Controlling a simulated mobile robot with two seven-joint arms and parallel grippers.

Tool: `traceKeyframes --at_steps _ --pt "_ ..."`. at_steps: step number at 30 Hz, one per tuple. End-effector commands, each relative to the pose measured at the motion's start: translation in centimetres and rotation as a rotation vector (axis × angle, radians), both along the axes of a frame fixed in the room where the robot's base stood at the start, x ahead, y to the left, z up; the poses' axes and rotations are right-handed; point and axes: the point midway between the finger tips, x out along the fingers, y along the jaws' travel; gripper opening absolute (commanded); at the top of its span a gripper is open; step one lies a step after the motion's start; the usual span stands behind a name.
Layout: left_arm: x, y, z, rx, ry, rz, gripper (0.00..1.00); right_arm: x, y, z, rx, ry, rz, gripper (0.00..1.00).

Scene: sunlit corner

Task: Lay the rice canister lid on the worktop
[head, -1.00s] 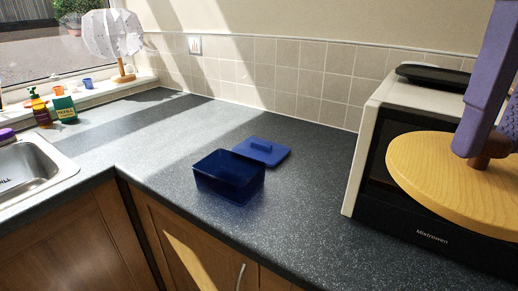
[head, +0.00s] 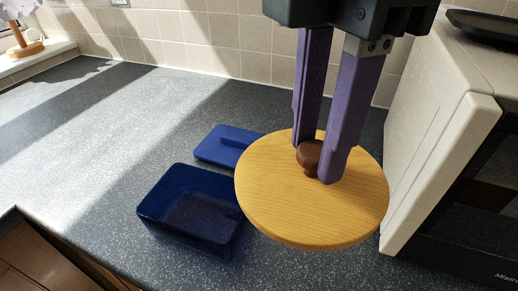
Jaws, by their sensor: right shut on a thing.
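A round pale wooden lid (head: 290,205) with a dark brown knob (head: 309,157) hangs in my right gripper (head: 316,160). The purple fingers are shut on the knob from both sides. The lid is roughly level and appears held above the dark speckled worktop (head: 110,140), in front of the blue box and its lid. It hides part of the worktop and the box's right edge. My left gripper is not in view.
An open blue box (head: 165,195) stands left of the wooden lid. A white and black microwave (head: 440,130) stands at the right. The worktop is clear at the left.

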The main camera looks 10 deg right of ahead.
Motion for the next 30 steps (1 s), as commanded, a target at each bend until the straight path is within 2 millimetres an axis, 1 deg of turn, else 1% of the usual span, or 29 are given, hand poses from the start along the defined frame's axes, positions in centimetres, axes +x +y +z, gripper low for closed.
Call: traceKeyframes --at_steps 1,2,6,9,12,15,19,25,27,30 --pt "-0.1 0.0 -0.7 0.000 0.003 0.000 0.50 -0.2 0.0 -1.8 -0.001 0.008 -0.001 0.00" --pt "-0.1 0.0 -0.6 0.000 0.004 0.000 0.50 -0.2 -0.1 -2.6 -0.003 0.008 -0.003 0.00" --pt "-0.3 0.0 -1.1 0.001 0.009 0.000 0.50 -0.2 -0.1 -6.8 -0.003 0.008 -0.002 0.00" --pt "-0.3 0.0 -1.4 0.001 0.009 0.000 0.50 -0.1 -0.1 -9.6 -0.003 0.006 -0.003 0.00" --pt "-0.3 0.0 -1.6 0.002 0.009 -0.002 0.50 -0.1 -0.1 -11.8 -0.002 0.004 -0.003 0.00" --pt "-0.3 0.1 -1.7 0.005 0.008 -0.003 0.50 0.0 0.0 -13.0 -0.001 0.003 -0.002 0.00" --pt "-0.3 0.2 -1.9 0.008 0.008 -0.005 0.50 0.0 0.0 -14.1 -0.001 0.002 -0.003 0.00" --pt "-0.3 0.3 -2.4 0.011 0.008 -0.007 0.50 0.0 -0.1 -17.2 -0.001 0.002 -0.004 0.00" --pt "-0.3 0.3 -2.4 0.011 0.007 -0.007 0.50 0.0 -0.1 -17.7 -0.001 0.002 -0.002 0.00" --pt "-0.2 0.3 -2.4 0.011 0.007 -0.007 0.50 0.0 0.0 -17.9 0.000 -0.001 -0.002 0.00"
